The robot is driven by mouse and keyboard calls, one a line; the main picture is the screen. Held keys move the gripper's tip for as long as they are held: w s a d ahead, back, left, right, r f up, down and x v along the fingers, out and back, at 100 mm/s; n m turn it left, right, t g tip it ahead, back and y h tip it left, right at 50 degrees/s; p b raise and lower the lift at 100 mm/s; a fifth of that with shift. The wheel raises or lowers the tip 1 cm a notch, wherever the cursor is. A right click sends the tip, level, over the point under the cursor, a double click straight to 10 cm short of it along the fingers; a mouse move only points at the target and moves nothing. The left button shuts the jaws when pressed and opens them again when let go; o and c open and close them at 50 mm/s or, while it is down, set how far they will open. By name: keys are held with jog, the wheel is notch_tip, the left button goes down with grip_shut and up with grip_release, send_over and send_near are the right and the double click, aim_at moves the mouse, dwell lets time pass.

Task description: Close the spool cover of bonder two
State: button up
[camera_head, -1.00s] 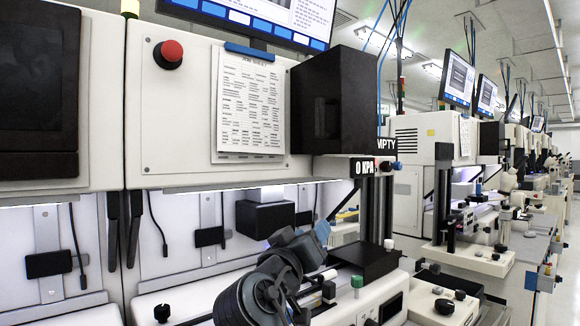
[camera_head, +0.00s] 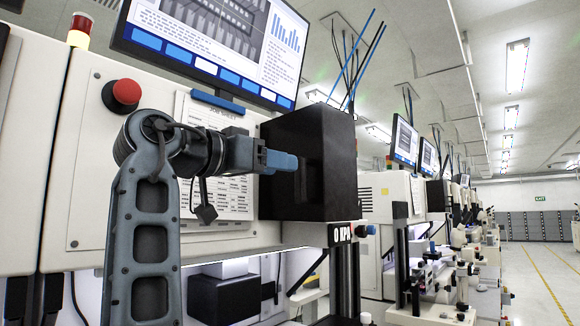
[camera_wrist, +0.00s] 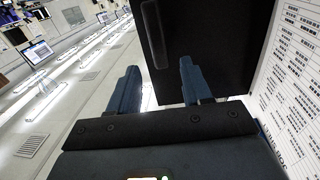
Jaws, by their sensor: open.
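The spool cover (camera_head: 325,165) is a black box-shaped part that juts out from the pale front of the near bonder, to the right of the paper sheet. In the wrist view its dark panel (camera_wrist: 215,45) fills the upper middle and carries a long raised black handle (camera_wrist: 155,35). I cannot tell how far it stands open. My gripper (camera_head: 292,162) is in front of the cover's left part. Its two blue fingers (camera_wrist: 158,68) are apart and empty, with the handle beyond and between the tips. Contact with the panel cannot be made out.
A monitor (camera_head: 215,45) hangs above the bonder, and a red button (camera_head: 126,92) sits at its upper left. A printed sheet (camera_head: 225,195) is left of the cover, partly behind my arm. More bonders recede to the right beside an open aisle (camera_head: 535,280).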

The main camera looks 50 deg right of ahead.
aim_at(300, 167)
jog(key=d, duration=0.3)
jog(key=d+p, duration=0.1)
jog(key=d, duration=0.1)
jog(key=shift+s+d, duration=0.25)
jog(key=shift+c, duration=0.3)
grip_shut()
